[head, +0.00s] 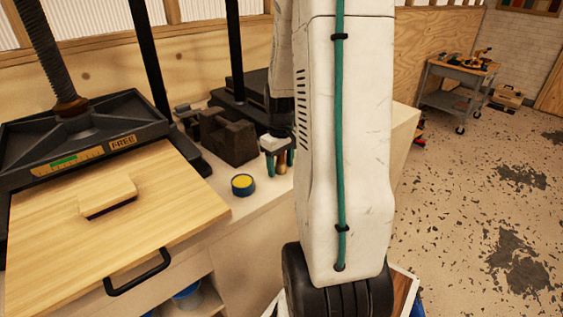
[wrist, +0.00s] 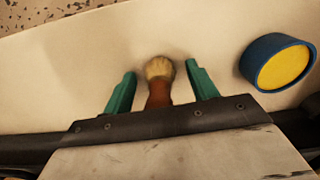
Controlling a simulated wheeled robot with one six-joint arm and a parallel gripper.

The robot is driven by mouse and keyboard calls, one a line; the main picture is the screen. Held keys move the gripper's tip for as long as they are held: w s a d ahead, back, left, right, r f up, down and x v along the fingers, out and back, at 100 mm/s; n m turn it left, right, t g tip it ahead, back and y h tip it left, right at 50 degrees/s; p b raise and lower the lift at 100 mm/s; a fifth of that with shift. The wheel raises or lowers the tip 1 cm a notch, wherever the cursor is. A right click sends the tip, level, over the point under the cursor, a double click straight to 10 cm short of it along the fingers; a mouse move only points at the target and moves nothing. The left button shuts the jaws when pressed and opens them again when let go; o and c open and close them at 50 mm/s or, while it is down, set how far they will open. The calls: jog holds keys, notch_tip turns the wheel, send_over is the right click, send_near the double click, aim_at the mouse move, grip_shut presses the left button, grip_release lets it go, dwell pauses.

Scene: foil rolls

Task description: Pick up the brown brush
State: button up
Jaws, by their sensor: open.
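The brown brush (wrist: 159,90) shows in the wrist view, with a reddish-brown handle and a pale bristle end. It lies between the two green fingers of my gripper (wrist: 161,90), with a gap on each side. The lower part of its handle is hidden behind the gripper body. In the head view, my gripper (head: 277,162) is low over the counter, beside my white arm. The brush (head: 282,163) shows there as a small brown shape between the green fingers. My gripper is open.
A round blue tin with a yellow top (head: 243,185) stands left of my gripper on the counter (head: 262,208); it is at the right in the wrist view (wrist: 278,64). A dark block-shaped object (head: 228,137) stands behind. A wooden board (head: 150,215) is at the left.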

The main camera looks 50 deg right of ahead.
jog(key=shift+c, duration=0.4)
jog(key=c, duration=1)
jog(key=shift+r, duration=0.2)
